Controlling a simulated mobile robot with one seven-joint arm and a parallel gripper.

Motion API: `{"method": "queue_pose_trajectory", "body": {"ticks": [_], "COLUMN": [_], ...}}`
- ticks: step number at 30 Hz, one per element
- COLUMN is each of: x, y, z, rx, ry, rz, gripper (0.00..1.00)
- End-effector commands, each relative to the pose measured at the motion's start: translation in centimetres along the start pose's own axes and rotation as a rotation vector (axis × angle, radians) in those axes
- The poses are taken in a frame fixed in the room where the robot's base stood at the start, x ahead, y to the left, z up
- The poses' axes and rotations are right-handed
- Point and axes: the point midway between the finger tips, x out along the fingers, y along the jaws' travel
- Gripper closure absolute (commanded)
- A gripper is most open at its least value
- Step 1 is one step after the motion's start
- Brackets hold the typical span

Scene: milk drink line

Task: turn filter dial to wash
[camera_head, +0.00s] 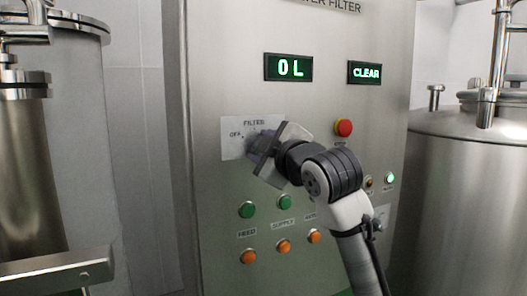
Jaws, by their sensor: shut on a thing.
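The filter dial (251,146) is on a light label plate (231,135) marked FILTER, with OFF readable at its left. The dial is mostly hidden behind my gripper (262,150), which is shut on it at the panel face. Which position the dial points to cannot be made out, and the label's right part is covered by my gripper and arm.
The steel panel (215,60) has displays reading 0 L (288,68) and CLEAR (364,72). A red button (344,127) is right of my gripper. Green (247,210) and orange buttons (249,256) sit below. Steel tanks stand at left (30,170) and right (460,200).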

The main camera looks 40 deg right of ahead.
Motion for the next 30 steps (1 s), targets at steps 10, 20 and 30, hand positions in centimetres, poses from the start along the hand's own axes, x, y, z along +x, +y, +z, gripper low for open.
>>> {"method": "queue_pose_trajectory", "body": {"ticks": [10,20,30], "x": [0.15,0.12,0.09], "y": [-0.04,0.06,0.15], "z": [-0.21,-0.24,-0.29], "rx": [0.287,0.437,0.476], "ry": [0.006,0.005,0.006], "rz": [0.001,0.003,0.005], "gripper": [0.83,0.83,0.83]}}
